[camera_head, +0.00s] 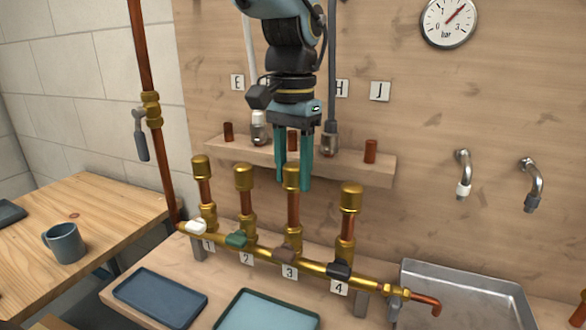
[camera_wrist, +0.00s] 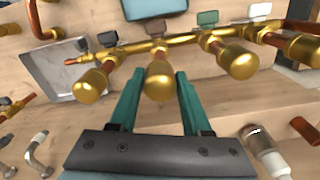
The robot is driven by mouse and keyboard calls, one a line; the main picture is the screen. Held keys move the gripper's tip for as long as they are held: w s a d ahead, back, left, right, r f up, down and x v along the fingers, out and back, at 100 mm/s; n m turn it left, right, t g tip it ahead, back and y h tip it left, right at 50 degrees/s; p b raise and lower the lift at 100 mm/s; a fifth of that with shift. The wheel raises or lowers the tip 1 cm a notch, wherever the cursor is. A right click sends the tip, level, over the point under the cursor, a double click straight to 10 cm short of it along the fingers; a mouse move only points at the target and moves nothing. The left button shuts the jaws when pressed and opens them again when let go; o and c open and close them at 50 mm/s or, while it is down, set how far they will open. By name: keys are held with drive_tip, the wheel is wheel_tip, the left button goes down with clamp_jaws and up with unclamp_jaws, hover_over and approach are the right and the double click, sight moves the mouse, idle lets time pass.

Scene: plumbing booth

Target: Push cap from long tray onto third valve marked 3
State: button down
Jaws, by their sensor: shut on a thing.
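A brass cap (camera_head: 291,178) is at the top of the copper pipe (camera_head: 293,209) of the third valve, marked 3 (camera_head: 290,272). It also shows in the wrist view (camera_wrist: 158,82). My gripper (camera_head: 294,186) points down from above, shut on this cap with one teal finger on each side. In the wrist view my gripper (camera_wrist: 157,76) has the cap between its fingertips. The cap looks upright and in line with the pipe; I cannot tell how far down it sits. A dark blue tray (camera_head: 160,298) and a light teal tray (camera_head: 268,312) lie in front, no cap visible in them.
Similar brass caps top the neighbouring pipes, marked 2 (camera_head: 243,177) and 4 (camera_head: 351,198), close on both sides. A wooden shelf (camera_head: 350,165) with copper stubs is behind my gripper. A metal sink (camera_head: 470,295) is at right, a mug (camera_head: 64,243) on the left table.

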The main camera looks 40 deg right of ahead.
sight(293, 164)
drive_tip(key=shift+f+b, duration=0.55)
drive_tip(key=shift+f, duration=0.45)
drive_tip(key=shift+c, duration=1.4)
unclamp_jaws()
drive_tip(key=shift+r, duration=0.1)
wheel_tip(293, 164, up, 11)
drive_tip(key=shift+f+b, duration=0.2)
drive_tip(key=shift+b, duration=0.25)
